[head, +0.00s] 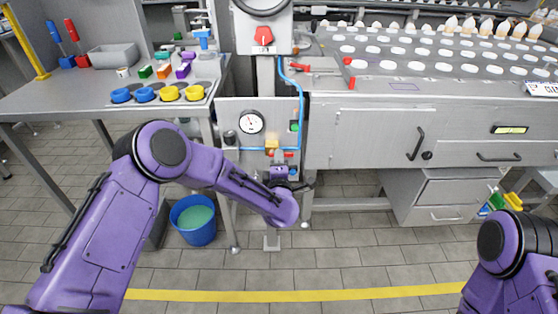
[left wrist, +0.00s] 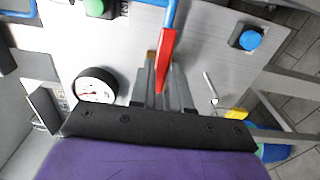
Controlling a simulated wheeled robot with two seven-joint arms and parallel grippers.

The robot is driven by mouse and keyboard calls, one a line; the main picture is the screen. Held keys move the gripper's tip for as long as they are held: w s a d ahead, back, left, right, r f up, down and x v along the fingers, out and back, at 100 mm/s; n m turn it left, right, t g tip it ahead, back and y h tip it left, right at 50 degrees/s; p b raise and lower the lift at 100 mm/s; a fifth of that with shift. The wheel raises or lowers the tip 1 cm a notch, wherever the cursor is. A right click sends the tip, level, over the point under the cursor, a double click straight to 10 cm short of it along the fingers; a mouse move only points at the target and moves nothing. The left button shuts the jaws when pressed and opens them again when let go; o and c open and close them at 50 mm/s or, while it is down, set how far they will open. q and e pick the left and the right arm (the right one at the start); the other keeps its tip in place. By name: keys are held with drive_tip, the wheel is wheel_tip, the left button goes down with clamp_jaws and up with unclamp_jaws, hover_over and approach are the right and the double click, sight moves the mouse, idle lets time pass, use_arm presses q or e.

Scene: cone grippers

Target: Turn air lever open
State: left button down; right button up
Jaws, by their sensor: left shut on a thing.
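The air lever is a red handle (left wrist: 166,60) on the grey air panel (head: 228,108). In the left wrist view it stands between my left gripper's fingers (left wrist: 163,84), near a blue pipe (left wrist: 171,14). My left gripper (head: 279,160) is at the lower part of the panel and shut on the red lever. In the head view the gripper and wrist hide most of the lever. My right arm shows at the lower right, but its gripper is out of the picture.
A round gauge (head: 251,122) sits left of the lever, also in the left wrist view (left wrist: 96,86). A red rotary switch (head: 263,35) is above. A blue bucket (head: 194,220) stands below left. A large grey machine (head: 360,133) borders the panel's right side.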

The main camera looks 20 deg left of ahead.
use_arm(q)
drive_tip(key=c, duration=1.1)
unclamp_jaws()
drive_tip(key=v, duration=1)
drive_tip(key=shift+s+d, duration=0.1)
drive_tip(key=shift+s, duration=0.2)
